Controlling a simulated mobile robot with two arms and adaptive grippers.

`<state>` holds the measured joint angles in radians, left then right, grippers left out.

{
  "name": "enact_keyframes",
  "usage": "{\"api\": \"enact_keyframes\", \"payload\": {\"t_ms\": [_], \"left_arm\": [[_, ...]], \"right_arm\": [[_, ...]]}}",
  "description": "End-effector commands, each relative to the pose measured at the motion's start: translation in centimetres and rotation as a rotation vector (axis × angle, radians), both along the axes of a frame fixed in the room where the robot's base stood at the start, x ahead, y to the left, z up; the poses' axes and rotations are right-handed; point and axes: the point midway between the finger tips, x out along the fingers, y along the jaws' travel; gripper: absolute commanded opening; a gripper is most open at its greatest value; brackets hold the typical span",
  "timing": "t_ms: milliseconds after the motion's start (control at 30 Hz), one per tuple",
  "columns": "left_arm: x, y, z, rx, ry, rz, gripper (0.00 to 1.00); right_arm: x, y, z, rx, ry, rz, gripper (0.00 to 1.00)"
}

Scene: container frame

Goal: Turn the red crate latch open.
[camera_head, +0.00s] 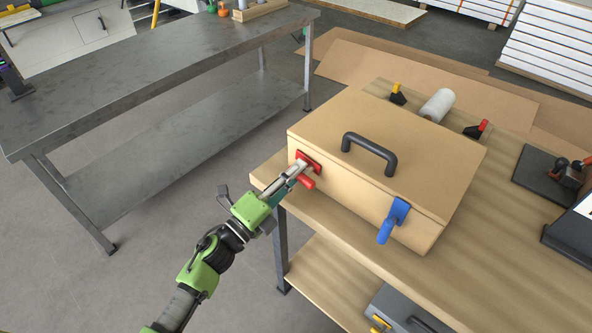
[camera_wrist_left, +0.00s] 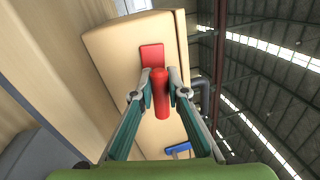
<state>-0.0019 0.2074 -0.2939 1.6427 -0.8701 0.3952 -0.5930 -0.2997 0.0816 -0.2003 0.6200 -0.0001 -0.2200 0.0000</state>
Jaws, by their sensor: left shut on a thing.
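The tan crate (camera_head: 350,195) stands on the wooden workbench with its lid down and a black handle (camera_head: 370,155) on top. The red latch (camera_head: 309,181) is on the left part of its front face, with its lever slanting down and outward. My left gripper (camera_head: 303,170) is at the red latch. In the left wrist view the red lever (camera_wrist_left: 160,98) is between my left fingers (camera_wrist_left: 160,78), which are shut on it, and the red mounting plate (camera_wrist_left: 152,55) shows just past them. A blue latch (camera_head: 394,218) hangs on the front face further right. My right gripper is not in view.
The wooden workbench (camera_head: 345,225) has clamps (camera_head: 397,93) and a white roll (camera_head: 437,105) behind the crate, and black items (camera_head: 545,172) at right. A grey metal table (camera_head: 150,70) stands at left. The floor between the tables is clear.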

Motion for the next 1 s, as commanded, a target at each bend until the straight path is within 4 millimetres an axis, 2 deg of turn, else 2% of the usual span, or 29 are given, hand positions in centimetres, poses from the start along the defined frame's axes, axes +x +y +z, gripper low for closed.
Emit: {"api": "enact_keyframes", "payload": {"t_ms": [300,833,867,900,933,1000], "left_arm": [[0.00,0.04,-0.33,-0.095,0.073,0.001,0.00],[0.00,0.06,-0.39,-0.114,0.086,0.001,0.00],[0.00,0.06,-0.39,-0.114,0.086,0.001,0.17],[0.00,0.06,-0.39,-0.113,0.086,0.002,0.27],[0.01,0.05,-0.38,-0.113,0.086,0.002,0.31],[0.00,0.05,-0.35,-0.114,0.085,0.002,0.31]], "right_arm": [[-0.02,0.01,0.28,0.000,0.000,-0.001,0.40],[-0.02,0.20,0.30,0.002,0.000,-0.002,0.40],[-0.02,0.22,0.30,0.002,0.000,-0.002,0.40],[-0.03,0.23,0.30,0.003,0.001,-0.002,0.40],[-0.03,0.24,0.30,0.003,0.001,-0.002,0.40],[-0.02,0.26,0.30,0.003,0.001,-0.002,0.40]]}}
